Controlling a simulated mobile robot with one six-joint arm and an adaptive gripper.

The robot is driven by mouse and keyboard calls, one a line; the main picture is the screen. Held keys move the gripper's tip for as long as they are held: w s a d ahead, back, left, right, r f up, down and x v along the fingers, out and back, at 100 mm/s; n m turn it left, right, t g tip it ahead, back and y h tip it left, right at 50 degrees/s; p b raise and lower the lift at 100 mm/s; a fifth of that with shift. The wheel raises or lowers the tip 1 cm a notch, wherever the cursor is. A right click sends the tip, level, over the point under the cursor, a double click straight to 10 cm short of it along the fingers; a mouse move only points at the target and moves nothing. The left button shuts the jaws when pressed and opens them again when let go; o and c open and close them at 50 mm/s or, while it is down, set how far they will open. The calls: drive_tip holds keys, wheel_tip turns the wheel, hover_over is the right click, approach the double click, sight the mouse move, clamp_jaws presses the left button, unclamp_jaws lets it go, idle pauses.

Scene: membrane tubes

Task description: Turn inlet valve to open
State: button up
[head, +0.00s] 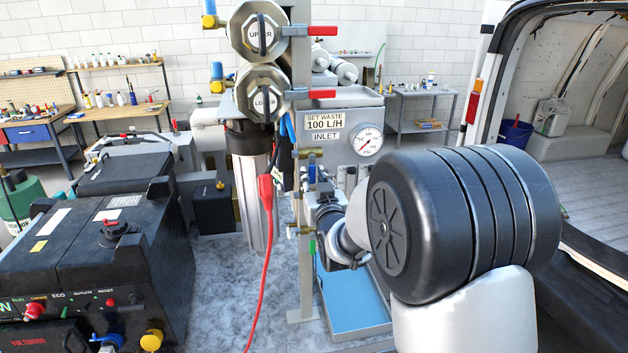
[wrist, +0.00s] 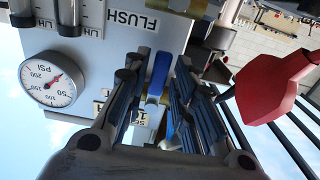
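A blue lever handle (wrist: 159,72) shows in the wrist view between the two fingers of my gripper (wrist: 156,80). Gaps show between the handle and the fingers, so the gripper looks open around it; contact cannot be made out. In the head view my gripper (head: 322,190) is in front of the panel, below the INLET label (head: 325,137). A small blue piece (head: 311,173) shows at its fingertips and may be this handle. The valve body is mostly hidden by the fingers. No readable label in the wrist view names this valve.
A red connector (head: 265,187) with a hanging red cable is left of my gripper; a red body also shows close in the wrist view (wrist: 270,85). A pressure gauge (head: 367,140) is at the right. A blue tray (head: 352,302) lies below.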

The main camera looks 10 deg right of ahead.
clamp_jaws()
drive_tip(key=shift+b, duration=0.4)
drive_tip(key=d+r+n+b, duration=0.4)
drive_tip(key=n+b, duration=1.4)
drive_tip(key=b, duration=0.1)
drive_tip(key=shift+d+r, duration=0.35)
drive_tip(key=shift+r, duration=0.15)
drive_tip(key=shift+o, duration=1.8)
unclamp_jaws()
